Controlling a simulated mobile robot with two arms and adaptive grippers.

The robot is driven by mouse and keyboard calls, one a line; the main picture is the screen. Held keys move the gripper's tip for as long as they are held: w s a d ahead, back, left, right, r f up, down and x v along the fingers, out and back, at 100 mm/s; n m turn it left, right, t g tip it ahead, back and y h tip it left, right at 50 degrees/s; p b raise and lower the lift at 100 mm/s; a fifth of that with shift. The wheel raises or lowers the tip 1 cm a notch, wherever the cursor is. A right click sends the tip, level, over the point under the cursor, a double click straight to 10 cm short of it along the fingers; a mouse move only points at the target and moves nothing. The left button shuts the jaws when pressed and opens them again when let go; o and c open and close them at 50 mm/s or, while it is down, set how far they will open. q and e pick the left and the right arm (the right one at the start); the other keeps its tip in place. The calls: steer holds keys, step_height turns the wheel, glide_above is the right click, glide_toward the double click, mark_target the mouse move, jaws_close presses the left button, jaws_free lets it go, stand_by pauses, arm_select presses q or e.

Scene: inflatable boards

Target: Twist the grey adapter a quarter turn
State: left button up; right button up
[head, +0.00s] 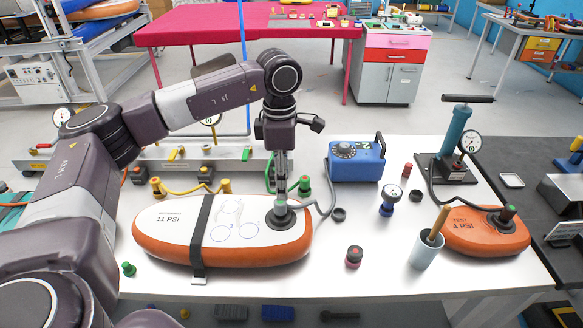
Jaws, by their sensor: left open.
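The grey adapter (281,217) sits upright on the right end of the white-topped orange board (180,251), which is marked 11 PSI. A grey hose (325,205) runs from near the adapter toward the blue pump box (356,160). My left gripper (281,190) points straight down over the adapter, with its narrow fingers open. The fingers hide part of the adapter's top, and I cannot tell whether they touch it. My right gripper is not in view.
A black strap (202,235) crosses the board. A green-topped cap (304,186) stands close to the right of the gripper. The front table strip is mostly clear.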

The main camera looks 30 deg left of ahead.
mark_target(281, 202)
arm_select(q)
steer(key=shift+s+a+f, duration=0.1)
steer(key=shift+a, duration=0.15)
steer(key=shift+s+f, duration=0.2)
steer(key=shift+f, duration=0.1)
steer(key=f, duration=0.1)
steer(key=f+p, duration=0.1)
steer(key=f, duration=0.1)
steer(key=shift+s+f, duration=0.25)
steer(key=shift+f, duration=0.1)
steer(key=shift+w+d+f+p, duration=0.15)
steer(key=shift+f+p, duration=0.4)
steer(key=shift+f, duration=0.85)
steer(key=c, duration=1.1)
steer(key=o, duration=0.5)
steer(key=shift+c, duration=0.2)
steer(key=c, duration=0.5)
steer(key=n, duration=0.5)
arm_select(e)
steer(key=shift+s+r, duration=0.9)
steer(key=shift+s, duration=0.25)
